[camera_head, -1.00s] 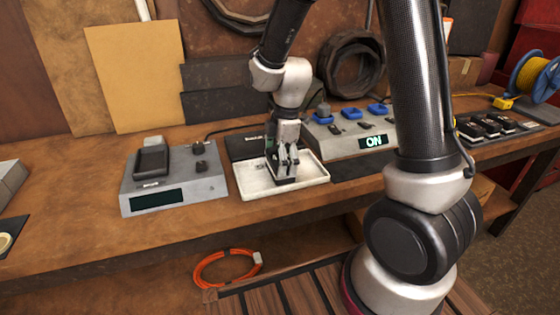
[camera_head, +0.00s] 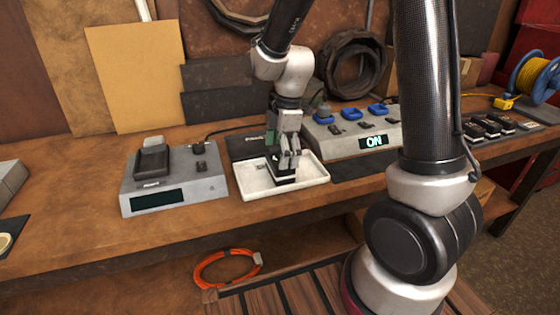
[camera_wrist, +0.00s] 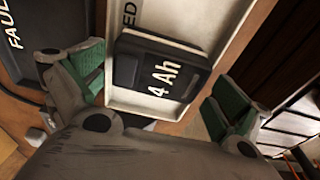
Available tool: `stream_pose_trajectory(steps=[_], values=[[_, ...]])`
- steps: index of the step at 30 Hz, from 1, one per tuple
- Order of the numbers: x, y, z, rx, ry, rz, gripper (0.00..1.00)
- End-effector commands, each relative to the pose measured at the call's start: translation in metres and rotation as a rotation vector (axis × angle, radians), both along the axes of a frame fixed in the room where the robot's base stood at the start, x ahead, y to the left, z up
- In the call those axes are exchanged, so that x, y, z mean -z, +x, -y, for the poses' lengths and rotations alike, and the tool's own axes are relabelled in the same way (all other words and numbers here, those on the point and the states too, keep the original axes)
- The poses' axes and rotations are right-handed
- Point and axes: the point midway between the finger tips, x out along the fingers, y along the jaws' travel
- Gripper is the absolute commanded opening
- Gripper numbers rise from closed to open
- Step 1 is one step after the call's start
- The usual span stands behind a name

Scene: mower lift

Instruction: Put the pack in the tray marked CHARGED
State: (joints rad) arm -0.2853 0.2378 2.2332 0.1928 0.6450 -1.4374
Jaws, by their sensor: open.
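The pack (camera_wrist: 162,68) is a dark block with a pale edge and "4 Ah" lettering. It lies in a shallow white tray (camera_head: 247,192) on the bench, and its dark body shows under my gripper in the head view (camera_head: 283,183). In the wrist view the tray (camera_wrist: 222,22) shows only the letters "ED" of its marking, the rest being hidden. My gripper (camera_head: 286,161) is over the tray, pointing down. Its green-padded fingers stand apart on either side of the pack, with visible gaps in the wrist view.
A dark tray (camera_wrist: 30,55) with part of the word "FAUL" adjoins the white one. A grey unit with a blank display (camera_head: 172,188) stands left. A grey charger box (camera_head: 345,147) with blue-topped slots and an "ON" display stands right.

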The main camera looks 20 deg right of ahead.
Motion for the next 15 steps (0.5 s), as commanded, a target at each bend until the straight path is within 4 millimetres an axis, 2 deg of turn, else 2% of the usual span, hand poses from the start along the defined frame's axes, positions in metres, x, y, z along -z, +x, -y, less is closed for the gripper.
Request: stream_pose_trajectory(steps=[3,9,15], values=[[-0.029,0.001,0.003,0.0,0.002,0.006,1.0],[-0.07,0.001,0.008,-0.001,0.001,0.004,1.0],[-0.091,0.0,0.011,-0.001,0.0,0.001,1.0]])
